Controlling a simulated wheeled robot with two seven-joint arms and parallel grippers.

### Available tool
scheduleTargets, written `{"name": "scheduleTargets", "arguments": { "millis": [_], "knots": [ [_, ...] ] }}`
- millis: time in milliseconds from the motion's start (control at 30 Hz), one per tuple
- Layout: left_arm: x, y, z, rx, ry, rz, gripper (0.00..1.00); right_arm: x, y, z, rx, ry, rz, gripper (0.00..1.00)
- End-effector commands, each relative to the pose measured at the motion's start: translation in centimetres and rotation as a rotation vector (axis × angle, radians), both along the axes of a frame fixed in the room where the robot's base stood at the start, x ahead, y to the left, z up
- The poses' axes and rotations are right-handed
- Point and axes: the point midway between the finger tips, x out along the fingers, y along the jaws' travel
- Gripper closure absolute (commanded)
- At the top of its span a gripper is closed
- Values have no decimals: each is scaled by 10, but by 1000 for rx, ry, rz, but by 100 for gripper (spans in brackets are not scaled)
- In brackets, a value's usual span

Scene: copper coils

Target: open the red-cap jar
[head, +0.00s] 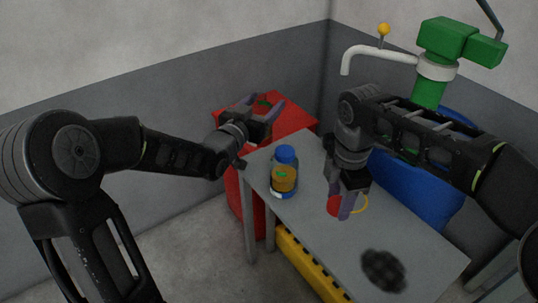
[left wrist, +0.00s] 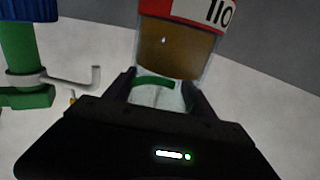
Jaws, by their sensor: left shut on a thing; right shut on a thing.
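My left gripper (head: 265,112) is shut on a glass jar near the red cabinet, off the table. In the left wrist view the jar (left wrist: 172,52) has brown contents, a red and white label with digits, and a clear part with a green band between the fingers; no red cap shows on that part. My right gripper (head: 350,200) points down above the table (head: 320,220) and is shut on a red round thing that looks like the red cap (head: 334,206). The fingers partly hide it.
A yellow ring (head: 365,205) is beside my right gripper. A dark round mat (head: 383,270) lies nearer. Behind are a red cabinet (head: 298,117), a blue barrel (head: 405,195) and a green pump (head: 448,42).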

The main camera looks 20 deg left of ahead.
Motion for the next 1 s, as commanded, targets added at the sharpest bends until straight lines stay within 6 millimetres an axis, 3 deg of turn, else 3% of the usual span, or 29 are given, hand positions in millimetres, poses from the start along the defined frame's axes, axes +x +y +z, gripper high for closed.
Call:
{"name": "scheduleTargets", "arguments": {
  "millis": [400,767,1000],
  "knots": [
    [0,0,-2,0,-1,0,100,0,0,-1,0,0,-2,100],
    [0,0,-58,-1,1,0,100,0,0,-14,0,0,-2,100],
    [0,0,-62,1,-2,0,100,0,0,-14,0,0,-2,100]
  ]
}}
